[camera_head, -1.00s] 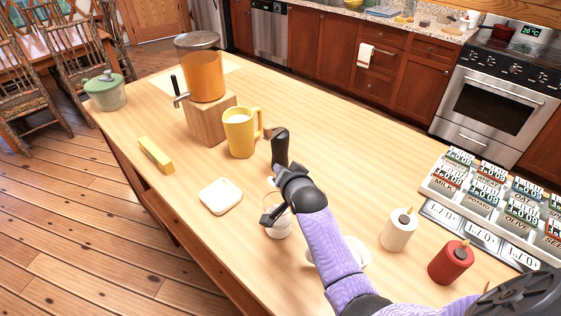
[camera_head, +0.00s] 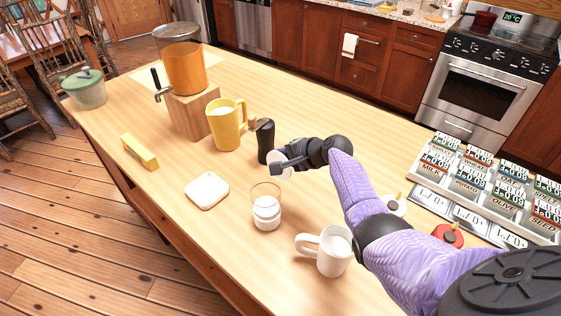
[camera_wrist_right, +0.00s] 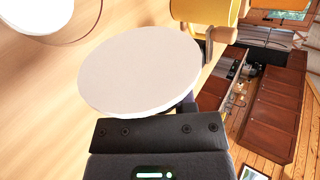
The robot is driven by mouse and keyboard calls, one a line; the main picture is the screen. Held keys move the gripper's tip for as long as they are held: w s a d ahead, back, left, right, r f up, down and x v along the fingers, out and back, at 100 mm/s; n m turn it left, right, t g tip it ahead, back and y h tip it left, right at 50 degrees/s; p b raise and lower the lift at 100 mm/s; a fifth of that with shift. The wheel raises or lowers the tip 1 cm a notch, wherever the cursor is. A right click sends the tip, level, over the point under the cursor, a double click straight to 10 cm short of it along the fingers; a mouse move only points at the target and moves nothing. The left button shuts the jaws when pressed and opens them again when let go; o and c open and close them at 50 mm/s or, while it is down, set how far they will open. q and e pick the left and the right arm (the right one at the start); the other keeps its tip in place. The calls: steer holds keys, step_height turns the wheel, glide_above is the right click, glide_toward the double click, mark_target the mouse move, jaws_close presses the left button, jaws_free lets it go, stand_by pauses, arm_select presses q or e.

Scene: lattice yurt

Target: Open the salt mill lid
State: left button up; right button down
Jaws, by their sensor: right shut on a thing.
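The salt mill (camera_head: 267,214) appears to be the clear glass jar with white contents, standing upright on the table with its top open. Part of it shows at the top left of the right wrist view (camera_wrist_right: 35,12). My right gripper (camera_head: 287,163) is shut on a round white lid (camera_wrist_right: 140,66), held above the table, behind and slightly right of the jar and apart from it. The lid also shows in the head view (camera_head: 279,166), partly covered by the gripper. My left gripper is not in view.
A black mill-like object (camera_head: 264,139) stands close behind the lid. A white mug (camera_head: 333,252) stands right of the jar, partly near my arm. A yellow mug (camera_head: 225,127), a white square dish (camera_head: 207,190) and a yellow block (camera_head: 139,152) stand further left.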

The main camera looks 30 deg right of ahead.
steer(key=shift+d+f+m+y+b, duration=0.25)
steer(key=shift+f+m+y+b, duration=0.25)
steer(key=shift+y+b, duration=0.35)
steer(key=shift+c, duration=2.1)
jaws_free()
steer(key=shift+w, duration=0.1)
steer(key=shift+r, duration=0.1)
steer(key=p+v, duration=0.4)
steer(key=v, duration=0.6)
